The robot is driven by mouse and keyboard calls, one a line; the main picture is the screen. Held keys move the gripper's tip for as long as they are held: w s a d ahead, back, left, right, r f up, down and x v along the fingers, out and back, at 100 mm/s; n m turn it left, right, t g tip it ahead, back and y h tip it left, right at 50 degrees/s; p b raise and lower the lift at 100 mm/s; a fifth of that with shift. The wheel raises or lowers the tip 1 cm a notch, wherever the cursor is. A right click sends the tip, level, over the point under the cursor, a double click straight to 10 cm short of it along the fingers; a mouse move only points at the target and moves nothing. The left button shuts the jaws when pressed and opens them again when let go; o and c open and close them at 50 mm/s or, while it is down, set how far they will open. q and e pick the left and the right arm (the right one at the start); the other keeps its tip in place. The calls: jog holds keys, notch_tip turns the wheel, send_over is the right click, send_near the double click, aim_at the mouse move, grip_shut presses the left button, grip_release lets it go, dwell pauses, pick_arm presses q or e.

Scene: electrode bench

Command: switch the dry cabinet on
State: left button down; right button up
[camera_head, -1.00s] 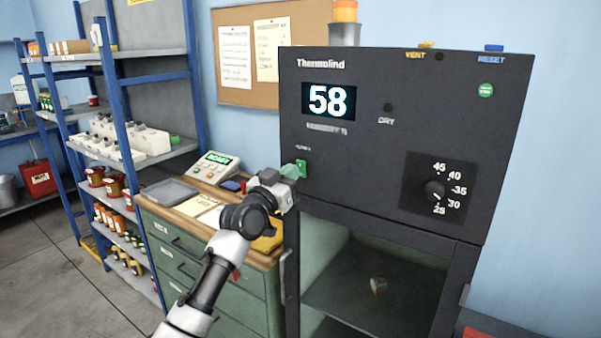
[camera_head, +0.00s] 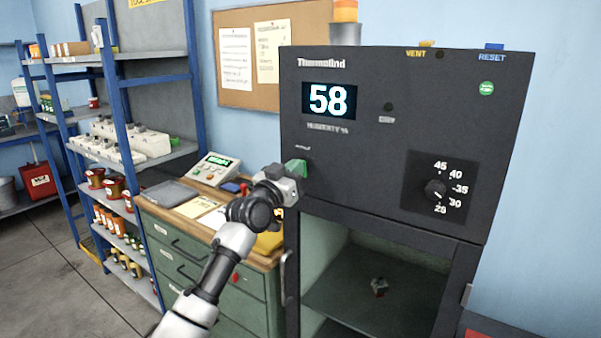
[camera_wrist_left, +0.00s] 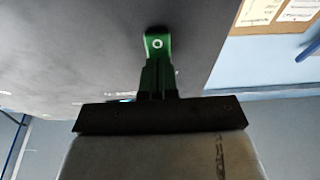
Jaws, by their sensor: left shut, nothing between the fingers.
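The dark grey dry cabinet (camera_head: 345,180) fills the right half of the head view. Its display (camera_head: 328,100) reads 58. In the left wrist view a green switch (camera_wrist_left: 157,42) with a white ring mark sits on the cabinet's front panel. My left gripper (camera_head: 299,169) is shut and empty at the left of that panel and hides the switch in the head view. In the left wrist view the left gripper's tips (camera_wrist_left: 156,62) are right at the switch's lower part; I cannot tell whether they touch. My right gripper is not in view.
A dial (camera_head: 435,188) is on the cabinet's right side. A yellow VENT button (camera_head: 427,44) and a blue RESET button (camera_head: 494,47) are on top. A green drawer unit (camera_head: 215,270) stands left of the cabinet, with a small console (camera_head: 215,168) on it. Shelves stand further left.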

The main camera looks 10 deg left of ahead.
pick_arm(q)
jog(key=shift+r, duration=0.25)
jog(key=shift+s, duration=0.1)
jog(key=p+v, duration=0.2)
jog(key=v, duration=0.5)
jog(key=shift+s+f+p, duration=0.2)
jog(key=shift+f+p, duration=0.1)
jog(key=shift+p, duration=0.05)
jog(key=shift+a+f, duration=0.1)
